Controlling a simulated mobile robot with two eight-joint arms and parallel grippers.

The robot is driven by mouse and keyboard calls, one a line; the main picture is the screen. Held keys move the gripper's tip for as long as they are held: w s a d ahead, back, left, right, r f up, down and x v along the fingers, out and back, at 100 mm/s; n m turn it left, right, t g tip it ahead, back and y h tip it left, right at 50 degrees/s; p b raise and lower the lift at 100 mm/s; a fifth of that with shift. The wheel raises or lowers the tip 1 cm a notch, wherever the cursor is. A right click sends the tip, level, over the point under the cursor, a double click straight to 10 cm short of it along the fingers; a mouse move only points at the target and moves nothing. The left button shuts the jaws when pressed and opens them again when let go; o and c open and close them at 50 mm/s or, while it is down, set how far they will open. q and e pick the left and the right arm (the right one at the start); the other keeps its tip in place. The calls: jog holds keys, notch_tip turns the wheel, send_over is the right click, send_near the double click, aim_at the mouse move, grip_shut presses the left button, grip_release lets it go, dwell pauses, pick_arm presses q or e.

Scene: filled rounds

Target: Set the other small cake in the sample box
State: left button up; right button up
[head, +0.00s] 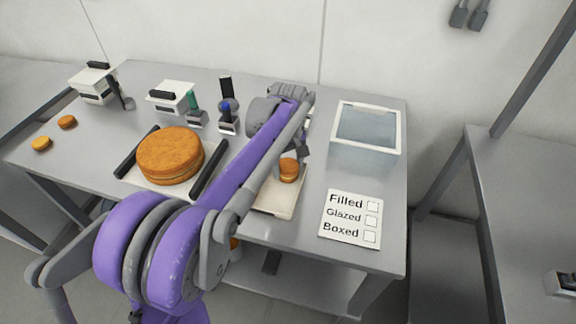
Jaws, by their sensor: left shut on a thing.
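My left arm reaches across the table, and my left gripper (298,156) is shut on a small layered cake (289,171). The cake is over the far part of a pale tray (286,206); I cannot tell whether it touches the tray. My arm hides the tray's left part. The sample box (367,152), clear-walled with a white rim, stands to the right of the gripper at the table's back right. I see no cake in it. My right gripper is not in view.
A large round cake (170,156) sits on a board with black bars. Two small rounds, brown (67,122) and yellow (41,144), lie at the far left. White containers (172,96) and dark-topped tools stand behind. A checklist card (350,219) lies in front of the sample box.

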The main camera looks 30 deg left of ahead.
aim_at(288, 164)
pick_arm(q)
jog(key=o, duration=0.8)
jog(key=shift+f, duration=0.1)
jog(key=shift+c, duration=0.2)
notch_tip(288, 164, up, 12)
jog(key=p, duration=0.1)
jog(key=shift+r, duration=0.2)
